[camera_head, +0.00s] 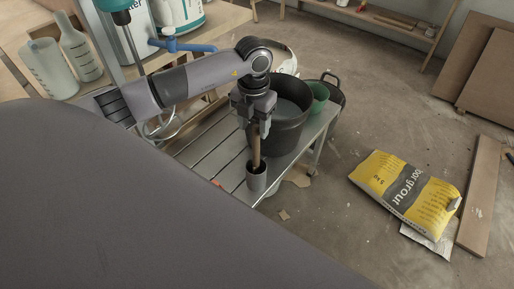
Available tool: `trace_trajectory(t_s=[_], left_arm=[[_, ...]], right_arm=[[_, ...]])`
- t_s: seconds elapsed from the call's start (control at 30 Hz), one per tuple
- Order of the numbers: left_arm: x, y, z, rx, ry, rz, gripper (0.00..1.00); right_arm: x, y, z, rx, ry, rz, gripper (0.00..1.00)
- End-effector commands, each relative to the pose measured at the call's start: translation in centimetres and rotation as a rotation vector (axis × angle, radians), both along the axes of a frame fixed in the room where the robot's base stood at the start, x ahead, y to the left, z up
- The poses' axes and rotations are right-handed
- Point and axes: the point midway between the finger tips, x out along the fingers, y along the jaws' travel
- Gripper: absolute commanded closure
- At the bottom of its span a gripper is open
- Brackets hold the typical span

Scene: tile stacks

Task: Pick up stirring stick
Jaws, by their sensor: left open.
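The wooden stirring stick (256,151) stands upright in a small grey cup (256,184) at the near end of the slatted bench (231,174). My left gripper (257,132) points down over the stick from above. Its fingers are open, with the stick's upper part at or between them; I cannot tell whether they touch it. The stick's lower end is hidden in the cup, and its top is hidden by the gripper. My right gripper is not in view.
A black bucket (294,129) stands close to the right of my left gripper, with a green pot (319,96) behind it. Bottles (80,55) stand on a wooden surface at the back left. A grout bag (405,190) lies on the floor at right.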

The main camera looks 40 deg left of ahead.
Motion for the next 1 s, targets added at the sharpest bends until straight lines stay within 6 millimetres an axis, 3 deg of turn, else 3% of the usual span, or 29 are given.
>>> trace_trajectory(t_s=[0.3, 0.53, 0.57, 0.7, 0.73, 1.0], left_arm=[[0.2, -0.5, -4.4, -0.003, 0.001, -0.002, 0.47], [0.2, -0.4, -4.7, -0.003, 0.000, -0.002, 0.47], [0.2, -0.4, -4.7, -0.003, 0.000, -0.002, 0.50], [0.2, -0.4, -4.7, -0.003, 0.000, -0.002, 0.96], [0.2, -0.4, -4.7, -0.003, -0.001, -0.002, 1.00], [0.2, -0.4, -4.6, -0.003, -0.001, -0.002, 1.00]], right_arm=[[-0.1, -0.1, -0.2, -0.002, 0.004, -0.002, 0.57], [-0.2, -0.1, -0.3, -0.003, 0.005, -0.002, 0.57], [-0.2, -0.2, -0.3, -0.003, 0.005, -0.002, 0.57], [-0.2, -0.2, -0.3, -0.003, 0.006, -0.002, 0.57], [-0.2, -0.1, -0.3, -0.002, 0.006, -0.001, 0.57], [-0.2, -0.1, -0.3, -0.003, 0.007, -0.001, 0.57]])
